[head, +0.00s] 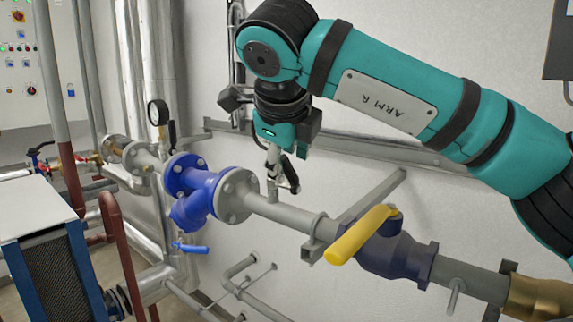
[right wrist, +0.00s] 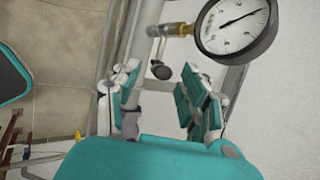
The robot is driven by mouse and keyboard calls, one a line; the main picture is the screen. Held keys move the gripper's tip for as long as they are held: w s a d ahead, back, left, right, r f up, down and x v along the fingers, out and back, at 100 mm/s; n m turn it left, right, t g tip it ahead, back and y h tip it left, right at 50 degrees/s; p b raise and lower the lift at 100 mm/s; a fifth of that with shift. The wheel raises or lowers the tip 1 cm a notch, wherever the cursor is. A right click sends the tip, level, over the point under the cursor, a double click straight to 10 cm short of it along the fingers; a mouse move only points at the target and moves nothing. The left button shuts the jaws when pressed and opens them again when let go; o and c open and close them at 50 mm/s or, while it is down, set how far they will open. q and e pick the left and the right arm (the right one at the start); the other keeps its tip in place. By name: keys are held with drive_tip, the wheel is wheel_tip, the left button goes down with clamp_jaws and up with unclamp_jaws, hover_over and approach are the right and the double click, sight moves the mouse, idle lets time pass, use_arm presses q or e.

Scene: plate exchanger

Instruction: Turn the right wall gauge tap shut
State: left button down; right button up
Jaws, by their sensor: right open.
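In the right wrist view a round white-faced gauge (right wrist: 235,27) with a black rim stands at the upper right on a brass fitting (right wrist: 180,29). A small tap with a black handle (right wrist: 160,71) sits just below the fitting. My right gripper (right wrist: 160,92) is open, its teal pads on either side of the handle in the picture; I see no clear contact. In the head view my right gripper (head: 281,172) points down over the pipe, near a short upright stub (head: 272,188). No gauge shows there, likely hidden by my arm. My left gripper is not in view.
In the head view another gauge (head: 157,112) with a black tap handle (head: 172,135) stands to the left. A blue valve body (head: 195,190), a yellow lever (head: 362,234) and a blue lever (head: 190,248) lie along the pipes. A wall rail (head: 365,150) runs behind my gripper.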

drive_tip(key=v, duration=1)
drive_tip(key=shift+s, duration=0.1)
